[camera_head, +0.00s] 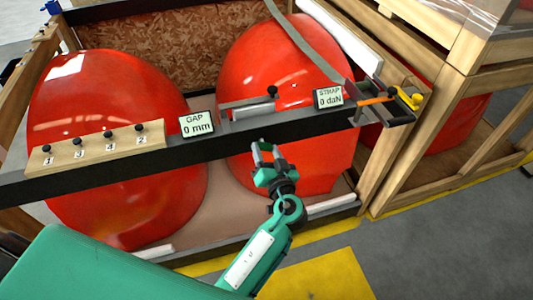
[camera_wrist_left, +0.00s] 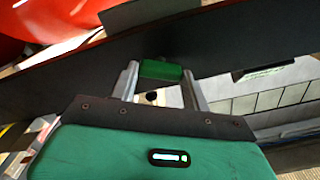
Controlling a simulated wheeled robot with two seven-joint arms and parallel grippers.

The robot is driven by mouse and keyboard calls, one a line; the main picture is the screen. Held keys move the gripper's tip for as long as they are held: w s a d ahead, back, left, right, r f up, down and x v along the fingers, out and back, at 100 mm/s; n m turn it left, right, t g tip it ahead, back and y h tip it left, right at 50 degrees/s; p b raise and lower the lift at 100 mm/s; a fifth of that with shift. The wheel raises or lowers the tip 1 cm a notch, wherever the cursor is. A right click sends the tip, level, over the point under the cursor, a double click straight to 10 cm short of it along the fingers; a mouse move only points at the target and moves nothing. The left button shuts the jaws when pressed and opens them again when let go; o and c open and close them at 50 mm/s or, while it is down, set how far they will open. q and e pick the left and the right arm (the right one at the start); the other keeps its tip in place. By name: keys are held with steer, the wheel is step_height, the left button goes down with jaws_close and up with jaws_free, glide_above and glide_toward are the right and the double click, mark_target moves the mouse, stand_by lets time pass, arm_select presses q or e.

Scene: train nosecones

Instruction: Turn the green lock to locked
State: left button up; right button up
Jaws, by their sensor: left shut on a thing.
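The green lock (camera_wrist_left: 162,70) is a small green block at the front face of the black bar, seen in the left wrist view. My left gripper (camera_head: 267,150) is at the bar's front face in the head view, and its two grey fingers (camera_wrist_left: 158,88) stand on either side of the green block in the left wrist view. It is shut on the lock. In the head view the lock is too small to make out its angle clearly. No locked or unlocked mark can be read. My right gripper is not in view.
The black bar (camera_head: 225,134) crosses a wooden crate with two large red nosecones (camera_head: 110,95). On it stand a wooden board with several black knobs (camera_head: 95,149), a sign "GAP 0 mm" (camera_head: 197,124) and a sign "STRAP 0 daN" (camera_head: 328,97). A yellow-handled ratchet (camera_head: 409,98) is at right.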

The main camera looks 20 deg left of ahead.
arm_select(q)
steer(key=shift+m, duration=1)
steer(key=m, duration=0.2)
steer(key=shift+m, duration=0.4)
steer(key=m+p, duration=0.1)
steer(key=m, duration=0.2)
steer(key=shift+w+d+m+p, duration=0.1)
steer(key=shift+m+p, duration=0.2)
steer(key=shift+p, duration=0.1)
steer(key=m+p, duration=0.1)
steer(key=m, duration=0.2)
steer(key=shift+m+p, duration=0.45)
steer(key=shift+m, duration=0.25)
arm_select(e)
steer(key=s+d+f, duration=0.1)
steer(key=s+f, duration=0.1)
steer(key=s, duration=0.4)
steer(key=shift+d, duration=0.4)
arm_select(q)
steer(key=shift+f, duration=0.1)
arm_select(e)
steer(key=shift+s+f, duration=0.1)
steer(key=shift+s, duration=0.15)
arm_select(q)
steer(key=o, duration=1)
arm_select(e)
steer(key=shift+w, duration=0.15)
